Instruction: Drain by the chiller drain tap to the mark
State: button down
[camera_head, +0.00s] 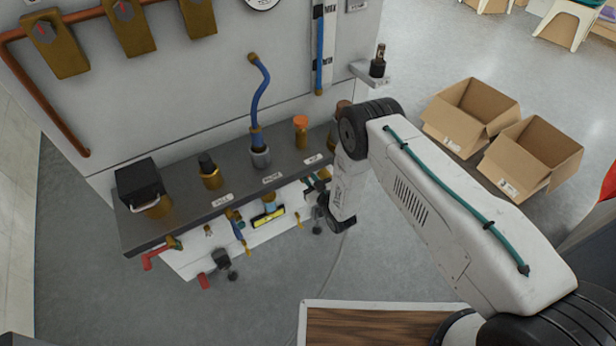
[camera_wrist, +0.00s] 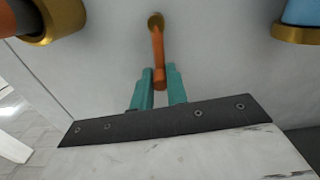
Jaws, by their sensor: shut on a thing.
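My gripper (camera_wrist: 160,88) has its two teal fingers closed around the lower end of an orange tap handle (camera_wrist: 158,52). The handle hangs from a round brass fitting on a pale panel in the wrist view. In the head view my gripper (camera_head: 311,184) is at the right end of the dark shelf, below its edge, and my wrist hides most of the handle. An upright blue-filled sight tube (camera_head: 319,45) with small tags beside it is on the wall at the top. I cannot tell the level against a mark, or whether water runs.
The dark shelf (camera_head: 225,207) carries brass fittings, a blue hose (camera_head: 260,95) and a black box (camera_head: 140,182). Several small taps hang below it. Open cardboard boxes (camera_head: 532,152) stand on the floor at right. A brass cylinder (camera_wrist: 58,18) and a blue cylinder (camera_wrist: 300,12) flank the handle.

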jog(key=shift+s+a+r+n, duration=0.1)
jog(key=shift+a+n, duration=0.2)
jog(key=shift+n, duration=0.2)
jog(key=shift+a, duration=0.1)
jog(key=c, duration=1.4)
grip_release()
jog(key=shift+s+a, duration=0.1)
jog(key=shift+d, duration=0.2)
jog(key=v, duration=0.7)
jog(key=shift+s+d, duration=0.15)
jog(key=shift+s, duration=0.15)
